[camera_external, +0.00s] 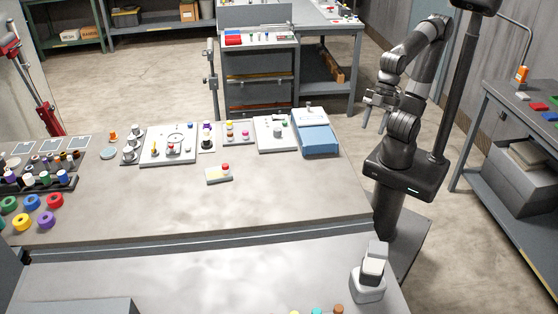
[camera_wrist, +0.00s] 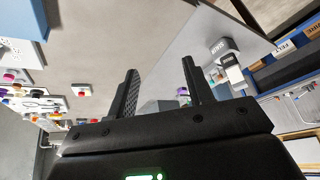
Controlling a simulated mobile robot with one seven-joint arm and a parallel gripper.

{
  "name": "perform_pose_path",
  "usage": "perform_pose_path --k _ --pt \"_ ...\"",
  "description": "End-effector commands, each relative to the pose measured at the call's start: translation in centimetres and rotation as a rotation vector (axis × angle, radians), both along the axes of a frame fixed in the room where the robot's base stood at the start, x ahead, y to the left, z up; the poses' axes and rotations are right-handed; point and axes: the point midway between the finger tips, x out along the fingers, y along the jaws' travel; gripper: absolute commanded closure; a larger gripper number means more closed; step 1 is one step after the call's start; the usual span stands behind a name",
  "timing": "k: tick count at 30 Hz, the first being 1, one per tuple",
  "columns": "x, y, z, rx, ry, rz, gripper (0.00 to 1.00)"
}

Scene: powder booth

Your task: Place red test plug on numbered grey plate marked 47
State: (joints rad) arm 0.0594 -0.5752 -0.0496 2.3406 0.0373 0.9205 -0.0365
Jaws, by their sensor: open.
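No number is readable on any plate, so I cannot tell which is marked 47. My gripper (camera_wrist: 160,68) is open with nothing between its fingers. In the external view my gripper (camera_external: 380,98) is raised beyond the bench's right end, well apart from the red-topped piece.
A row of pale fixture panels (camera_external: 150,157) and a blue box (camera_external: 318,146) line the bench's back edge. Colored rings (camera_external: 32,202) and dark racks of plugs (camera_external: 62,184) are at left. A grey-white device (camera_external: 369,283) stands at front right.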

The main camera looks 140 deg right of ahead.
Motion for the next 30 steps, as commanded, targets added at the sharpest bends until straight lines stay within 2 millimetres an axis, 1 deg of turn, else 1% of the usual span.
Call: perform_pose_path --k 1,3,6,9,12,30 --pt "-1.4 0.9 -0.6 -0.011 -0.010 0.021 0.53" --pt "-2.9 1.7 -1.4 -0.024 -0.019 0.042 0.53" --pt "-4.4 2.4 -2.3 -0.039 -0.029 0.063 0.53" --pt "-5.2 2.7 -2.9 -0.047 -0.033 0.072 0.53" --pt "-5.4 2.8 -3.1 -0.049 -0.033 0.076 0.53" --pt "-5.4 2.8 -3.0 -0.049 -0.033 0.075 0.53"
